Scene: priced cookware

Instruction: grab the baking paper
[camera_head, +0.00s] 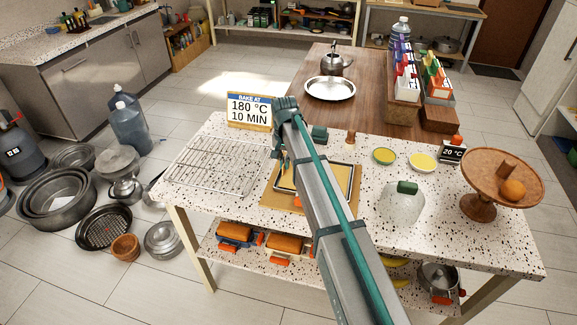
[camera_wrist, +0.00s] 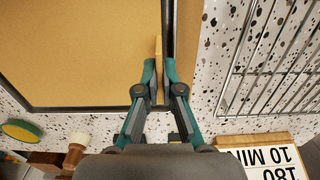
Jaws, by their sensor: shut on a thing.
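The baking paper (camera_wrist: 80,50) appears as a flat tan sheet inside a dark-rimmed tray (camera_wrist: 70,108) in the wrist view. In the head view the paper (camera_head: 343,178) shows yellowish in the tray, partly hidden by my arm. My gripper (camera_wrist: 158,80) is at the tray's edge, on the rack side. Its fingers are closed around a thin upright tan strip beside the dark rim, which looks like an edge of the paper. In the head view my gripper (camera_head: 284,164) is low over the tray's left side, its fingertips hard to make out.
The tray rests on a brown board (camera_head: 268,197) on the speckled table (camera_head: 385,235). A wire rack (camera_head: 215,165) lies left. A baking sign (camera_head: 249,110) stands behind it. Yellow-topped dishes (camera_head: 422,162), a clear glass dish (camera_head: 400,208) and a wooden stand (camera_head: 480,206) are to the right.

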